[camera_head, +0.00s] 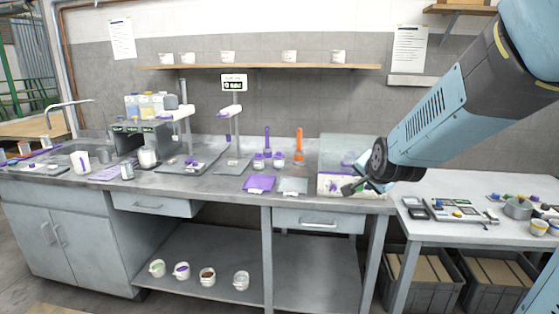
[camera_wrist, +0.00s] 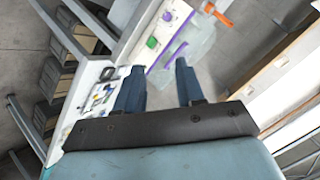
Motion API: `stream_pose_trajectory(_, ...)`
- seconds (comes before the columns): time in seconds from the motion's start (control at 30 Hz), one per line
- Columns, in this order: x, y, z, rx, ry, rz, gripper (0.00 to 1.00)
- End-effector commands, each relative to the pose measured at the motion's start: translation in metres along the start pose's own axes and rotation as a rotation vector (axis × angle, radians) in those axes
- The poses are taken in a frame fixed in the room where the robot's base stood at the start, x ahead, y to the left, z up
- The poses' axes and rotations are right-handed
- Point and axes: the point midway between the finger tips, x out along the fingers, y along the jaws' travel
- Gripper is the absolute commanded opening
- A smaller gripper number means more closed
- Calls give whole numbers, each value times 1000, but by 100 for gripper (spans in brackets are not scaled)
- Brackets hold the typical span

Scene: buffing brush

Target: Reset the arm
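My arm reaches in from the upper right of the head view, and my gripper (camera_head: 352,188) hangs at the right end of the long grey counter (camera_head: 225,180). In the wrist view my gripper (camera_wrist: 160,72) has its two dark fingers spread apart with nothing between them. In the head view its fingertips overlap a white box (camera_head: 329,184) with a clear cover; I cannot tell whether they touch it. An orange-handled brush (camera_head: 299,147) and a purple-handled tool (camera_head: 267,140) stand upright further left; part of an orange handle (camera_wrist: 217,14) shows in the wrist view.
A lower side table (camera_head: 460,190) on the right holds a pot (camera_head: 517,208), small cups and tools, with dark crates (camera_head: 433,275) below. Left on the counter are scales, bottles and a sink. A wall shelf (camera_head: 260,67) holds several cups. The floor in front looks mostly clear.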

Motion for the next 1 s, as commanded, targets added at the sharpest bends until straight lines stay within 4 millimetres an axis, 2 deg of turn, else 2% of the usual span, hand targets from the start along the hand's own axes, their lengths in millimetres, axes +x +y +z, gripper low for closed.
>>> stream_pose_trajectory(0.03,-16,0,2,-55,-19,14,38)
stream_pose_trajectory(0.27,-81,17,17,-319,-139,94,38)
stream_pose_trajectory(0.6,-180,60,43,-672,-345,170,38)
stream_pose_trajectory(0.8,-216,81,53,-794,-434,184,38)
stream_pose_trajectory(1.0,-226,88,56,-828,-461,188,38)
